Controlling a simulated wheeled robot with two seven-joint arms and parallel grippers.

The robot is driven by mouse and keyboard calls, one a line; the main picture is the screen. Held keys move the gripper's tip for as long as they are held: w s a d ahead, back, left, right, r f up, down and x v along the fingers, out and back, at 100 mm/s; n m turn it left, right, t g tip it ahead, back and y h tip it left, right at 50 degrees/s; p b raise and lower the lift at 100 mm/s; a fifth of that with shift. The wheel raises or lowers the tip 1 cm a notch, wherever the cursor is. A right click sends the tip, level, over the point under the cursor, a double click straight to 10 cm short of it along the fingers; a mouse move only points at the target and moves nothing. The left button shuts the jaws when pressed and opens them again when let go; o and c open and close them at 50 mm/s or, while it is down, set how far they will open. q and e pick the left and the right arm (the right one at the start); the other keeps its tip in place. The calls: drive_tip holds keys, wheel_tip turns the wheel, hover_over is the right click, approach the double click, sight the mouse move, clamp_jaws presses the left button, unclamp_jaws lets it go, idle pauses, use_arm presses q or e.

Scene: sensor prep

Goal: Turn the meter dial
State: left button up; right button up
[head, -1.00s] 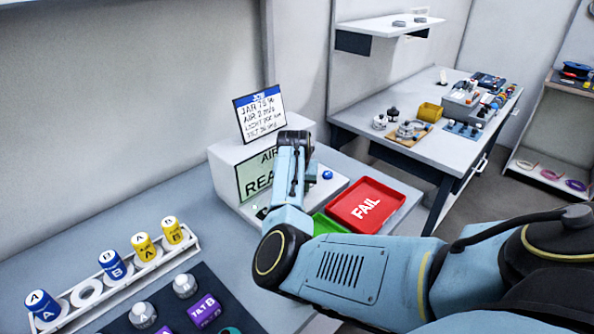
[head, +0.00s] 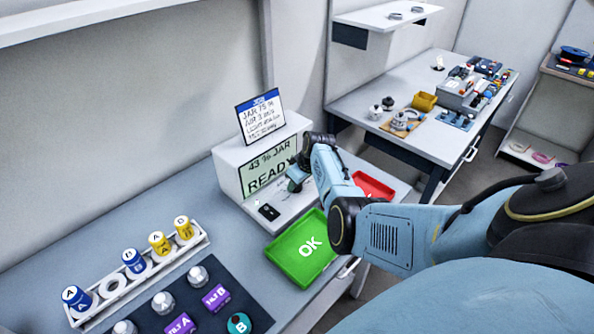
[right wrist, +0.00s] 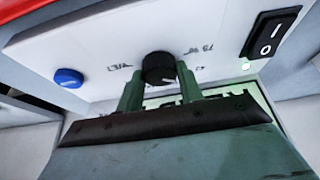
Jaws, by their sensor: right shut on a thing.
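The white meter box (head: 225,170) stands at the back of the bench; its screen (head: 262,178) reads "43 % JAR" and "READY". The black meter dial (right wrist: 158,66) is on its sloping front panel in the right wrist view, with small labels around it. My right gripper (right wrist: 158,84) has one green finger on each side of the dial and is shut on it. In the head view my right gripper (head: 297,178) is at the panel and hides the dial. My left gripper is in neither view.
A blue button (right wrist: 69,77) and a black rocker switch (right wrist: 272,32) flank the dial. A green OK tray (head: 285,262) and a partly hidden red tray (head: 372,184) lie in front. A white rack (head: 205,243) with jars is at left. A second table (head: 400,82) stands behind.

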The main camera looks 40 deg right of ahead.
drive_tip(key=shift+d+f+n+y, duration=0.15)
drive_tip(key=shift+n+y, duration=0.25)
drive_tip(key=shift+n, duration=0.5)
drive_tip(key=n+y+b, duration=0.1)
drive_tip(key=n+b, duration=0.1)
drive_tip(key=shift+n+g, duration=0.3)
drive_tip(key=shift+n, duration=0.1)
drive_tip(key=n+b, duration=0.2)
drive_tip(key=b, duration=0.1)
drive_tip(key=shift+d+n+g+y, duration=0.1)
drive_tip(key=shift+n+g+y, duration=0.2)
drive_tip(key=shift+n+y, duration=0.1)
drive_tip(key=shift+w+n+b, duration=0.1)
drive_tip(key=shift+n+b, duration=0.6)
drive_tip(key=o, duration=1)
drive_tip(key=shift+y, duration=0.3)
drive_tip(key=shift+r, duration=0.2)
